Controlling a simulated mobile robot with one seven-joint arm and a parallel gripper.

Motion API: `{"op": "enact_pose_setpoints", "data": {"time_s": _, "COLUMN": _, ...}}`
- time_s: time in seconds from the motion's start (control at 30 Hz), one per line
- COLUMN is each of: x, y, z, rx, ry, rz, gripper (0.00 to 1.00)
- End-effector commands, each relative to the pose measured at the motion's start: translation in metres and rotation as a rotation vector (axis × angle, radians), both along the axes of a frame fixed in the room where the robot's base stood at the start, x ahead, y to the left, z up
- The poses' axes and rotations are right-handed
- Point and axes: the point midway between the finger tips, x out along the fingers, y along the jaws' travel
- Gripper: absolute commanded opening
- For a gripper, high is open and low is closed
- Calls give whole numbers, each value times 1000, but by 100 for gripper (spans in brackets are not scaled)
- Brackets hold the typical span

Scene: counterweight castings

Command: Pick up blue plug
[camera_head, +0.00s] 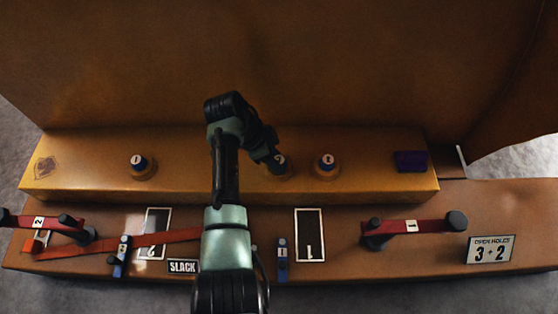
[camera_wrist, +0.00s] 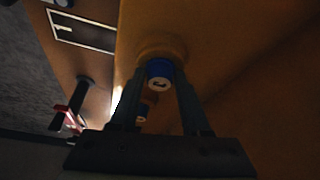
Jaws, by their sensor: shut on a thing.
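A blue plug with a white numbered top (camera_wrist: 159,74) sits between the two fingers of my gripper (camera_wrist: 160,84) in the wrist view. The fingers are shut on its sides. An orange collar surrounds the plug, and I cannot tell whether the plug is seated in it or raised. In the head view my gripper (camera_head: 271,158) reaches down at the middle collar of the raised ledge and partly covers this plug (camera_head: 279,161). Two similar plugs stand in collars on the ledge, one at the left (camera_head: 138,161) and one just right of my gripper (camera_head: 326,161).
A purple block (camera_head: 411,161) lies at the ledge's right end. A tall brown wall rises behind.

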Motion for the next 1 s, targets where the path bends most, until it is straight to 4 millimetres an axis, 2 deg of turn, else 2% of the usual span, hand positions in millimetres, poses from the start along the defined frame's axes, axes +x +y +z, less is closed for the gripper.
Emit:
{"op": "enact_pose_setpoints", "data": {"time_s": 0.27, "x": 0, "y": 0, "z": 8, "rx": 0, "ry": -1, "rz": 0, "gripper": 0}}
{"op": "enact_pose_setpoints", "data": {"time_s": 0.7, "x": 0, "y": 0, "z": 84, "rx": 0, "ry": 0, "rz": 0, "gripper": 0}}
{"op": "enact_pose_setpoints", "data": {"time_s": 0.83, "x": 0, "y": 0, "z": 97, "rx": -1, "ry": -1, "rz": 0, "gripper": 0}}
{"op": "enact_pose_setpoints", "data": {"time_s": 1.0, "x": 0, "y": 0, "z": 101, "rx": 0, "ry": 1, "rz": 0, "gripper": 0}}
